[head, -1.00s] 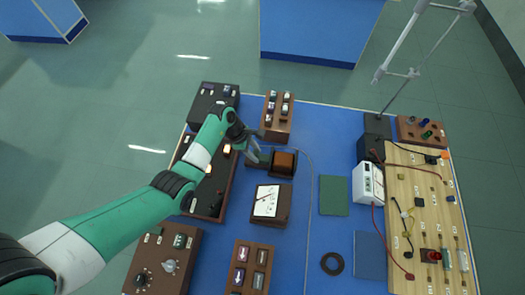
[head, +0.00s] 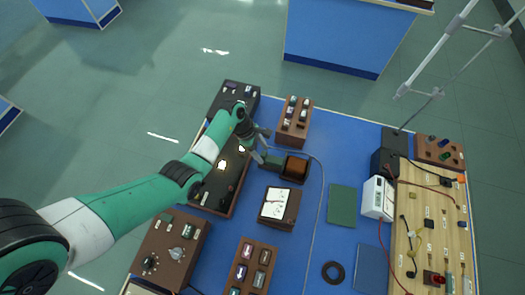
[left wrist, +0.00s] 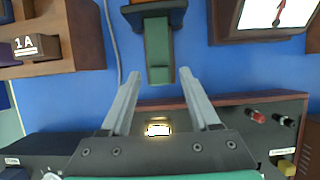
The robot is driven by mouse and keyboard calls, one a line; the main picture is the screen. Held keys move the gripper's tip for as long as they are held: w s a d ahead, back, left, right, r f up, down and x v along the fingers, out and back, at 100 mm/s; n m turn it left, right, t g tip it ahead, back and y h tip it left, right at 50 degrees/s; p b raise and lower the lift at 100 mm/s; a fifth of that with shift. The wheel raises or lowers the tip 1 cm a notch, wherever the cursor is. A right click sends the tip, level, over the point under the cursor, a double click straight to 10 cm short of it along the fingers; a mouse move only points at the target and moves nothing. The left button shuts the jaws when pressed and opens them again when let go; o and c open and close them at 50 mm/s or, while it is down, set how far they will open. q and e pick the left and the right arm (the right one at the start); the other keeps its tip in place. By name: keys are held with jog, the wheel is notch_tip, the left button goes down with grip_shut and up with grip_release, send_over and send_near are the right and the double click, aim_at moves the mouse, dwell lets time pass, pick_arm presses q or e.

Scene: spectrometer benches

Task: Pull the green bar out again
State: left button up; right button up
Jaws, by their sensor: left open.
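The green bar (head: 273,161) sticks out of the left side of a brown coil block (head: 295,167). In the left wrist view the green bar (left wrist: 159,48) runs up into a dark mount at the top edge, and its free end points toward me. My left gripper (head: 262,148) is open and empty by that free end. In the left wrist view the tips of my left gripper (left wrist: 159,73) stand on either side of the bar's end, with a gap on each side. My right gripper is not in view.
A meter (head: 277,205) lies below the coil. A long dark panel (head: 219,190) with lit windows lies under my left wrist. A brown block (head: 297,118) stands behind the coil. A thin cable curves right of it. A green pad (head: 342,205) lies right, with clear blue bench around.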

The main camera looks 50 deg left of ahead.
pick_arm(q)
jog(key=p+v, duration=0.3)
jog(key=v, duration=0.7)
jog(key=shift+r, duration=0.2)
jog(key=shift+s, duration=0.1)
